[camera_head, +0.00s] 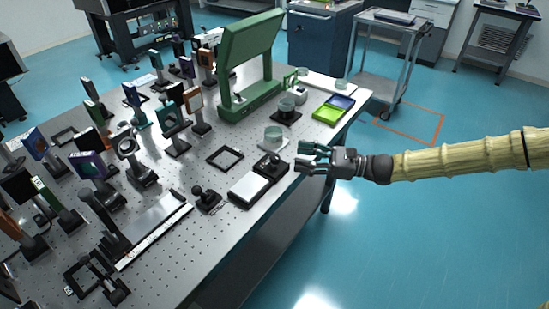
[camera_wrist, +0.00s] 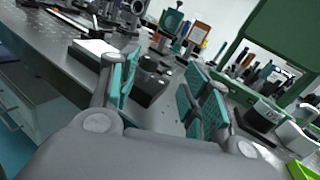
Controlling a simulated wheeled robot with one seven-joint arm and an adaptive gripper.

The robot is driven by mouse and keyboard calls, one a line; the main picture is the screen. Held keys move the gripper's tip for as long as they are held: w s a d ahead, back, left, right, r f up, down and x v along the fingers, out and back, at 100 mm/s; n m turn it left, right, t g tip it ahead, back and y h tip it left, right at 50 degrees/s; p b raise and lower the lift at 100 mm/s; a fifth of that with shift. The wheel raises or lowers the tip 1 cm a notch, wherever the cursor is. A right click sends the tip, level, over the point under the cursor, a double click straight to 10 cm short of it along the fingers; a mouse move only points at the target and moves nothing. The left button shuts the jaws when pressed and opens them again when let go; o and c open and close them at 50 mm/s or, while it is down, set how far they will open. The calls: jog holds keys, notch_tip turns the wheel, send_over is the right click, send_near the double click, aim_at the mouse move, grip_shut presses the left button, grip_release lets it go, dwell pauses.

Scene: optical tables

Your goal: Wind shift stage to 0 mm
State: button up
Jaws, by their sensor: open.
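My gripper (camera_head: 306,158) is open and empty at the right edge of the optical table, its teal-padded fingers pointing left. In the wrist view the gripper (camera_wrist: 160,88) has its fingers apart, with a black block with small knobs (camera_wrist: 150,80) beyond and between them. That black block (camera_head: 271,165) sits on the table just left of the fingertips, beside a white-topped flat box (camera_head: 249,187). A long rail with a pale scale strip (camera_head: 155,236) lies further left. I cannot tell for sure which is the shift stage, and no millimetre reading is legible.
The perforated optical table (camera_head: 215,225) holds several mounted optics at left. A green frame (camera_head: 250,65) stands at the back. A clear dish (camera_head: 274,137) and a green tray (camera_head: 328,114) lie near the right edge. Floor to the right is open; a cart (camera_head: 385,60) stands behind.

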aim_at(274, 156)
jog(key=shift+w+a+f+m+t+h+p, duration=0.15)
jog(key=shift+a+m+t+p, duration=0.25)
jog(key=shift+a, duration=1.05)
jog(key=shift+a+m+t+h+p, duration=0.2)
jog(key=shift+a+m, duration=0.35)
jog(key=shift+a, duration=0.9)
jog(key=shift+w+a+f+m+t+h+p, duration=0.2)
jog(key=shift+a+m+t, duration=0.25)
jog(key=shift+a, duration=1)
jog(key=shift+s+r, duration=0.1)
jog(key=shift+c, duration=0.2)
jog(key=c, duration=1)
